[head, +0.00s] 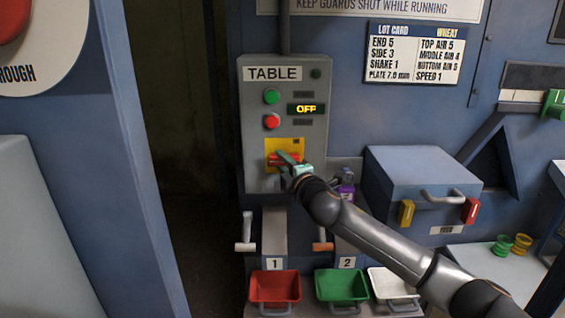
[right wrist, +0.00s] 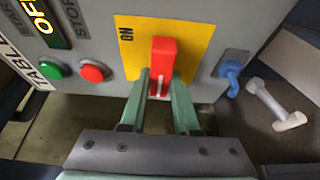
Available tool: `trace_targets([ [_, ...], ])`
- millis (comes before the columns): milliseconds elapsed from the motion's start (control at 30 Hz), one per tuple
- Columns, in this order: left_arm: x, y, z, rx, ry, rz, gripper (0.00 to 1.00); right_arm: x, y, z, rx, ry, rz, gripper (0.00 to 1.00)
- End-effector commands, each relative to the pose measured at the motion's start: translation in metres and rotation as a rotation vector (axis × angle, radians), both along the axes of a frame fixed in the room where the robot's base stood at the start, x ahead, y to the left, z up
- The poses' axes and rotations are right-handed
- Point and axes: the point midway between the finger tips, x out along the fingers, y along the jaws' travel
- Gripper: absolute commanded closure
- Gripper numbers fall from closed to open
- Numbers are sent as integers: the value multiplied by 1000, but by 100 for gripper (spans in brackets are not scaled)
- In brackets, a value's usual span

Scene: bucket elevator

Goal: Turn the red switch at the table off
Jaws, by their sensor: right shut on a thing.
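The red switch (head: 291,160) is on a yellow plate (head: 298,146) low on the grey TABLE panel (head: 262,155). Its handle lies level across the plate. In the right wrist view the red handle (right wrist: 163,60) stands between my two green fingers, and the word ON shows on the yellow plate (right wrist: 128,58). My right gripper (head: 287,160) is shut on the red switch; in the wrist view its fingertips (right wrist: 161,88) lie along both sides of the handle. The panel's display (head: 306,109) reads OFF. My left gripper is not in view.
A green button (head: 271,97) and a red button (head: 272,121) sit above the switch. Below are a red bin (head: 274,288), a green bin (head: 341,287) and a white bin (head: 392,282). A blue box with a handle (head: 420,170) stands to the right, near my right forearm.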

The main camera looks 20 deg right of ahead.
Motion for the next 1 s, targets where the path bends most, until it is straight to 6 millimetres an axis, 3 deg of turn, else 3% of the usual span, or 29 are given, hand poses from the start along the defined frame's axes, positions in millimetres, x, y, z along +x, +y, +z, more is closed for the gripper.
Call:
trace_targets([
  [500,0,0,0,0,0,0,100,0,-1,-1,-23,7,-3,100],
  [533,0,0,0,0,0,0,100,0,-1,-1,-23,7,-3,69],
  [800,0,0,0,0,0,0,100,0,0,-1,-21,7,-2,40],
  [1000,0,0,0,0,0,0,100,0,0,0,-20,6,-1,40],
])
